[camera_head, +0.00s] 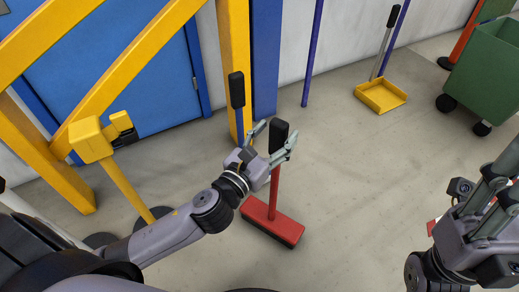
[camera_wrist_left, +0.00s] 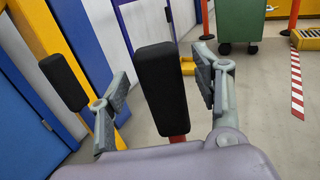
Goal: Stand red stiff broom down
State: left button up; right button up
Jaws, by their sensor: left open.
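The red broom stands upright, its red head (camera_head: 272,222) on the floor and its red handle rising to a black grip (camera_head: 279,137). My left gripper (camera_head: 274,141) is open at the top of the handle, one finger on each side of the black grip. In the left wrist view the grip (camera_wrist_left: 160,88) stands between the two spread fingers, with visible gaps; the fingers do not close on it. The broom head is hidden there. My right gripper (camera_head: 485,215) is at the right edge, away from the broom; its finger opening is unclear.
A blue-handled tool with a black grip (camera_head: 237,90) stands by the yellow frame (camera_head: 236,60), close to my left gripper. A yellow dustpan (camera_head: 381,96) and a green wheeled bin (camera_head: 490,75) stand at the back right. The floor right of the broom is clear.

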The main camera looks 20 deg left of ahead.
pick_arm(q)
jog(key=s+a, duration=0.2)
jog(key=s, duration=0.8)
jog(key=shift+s, duration=0.35)
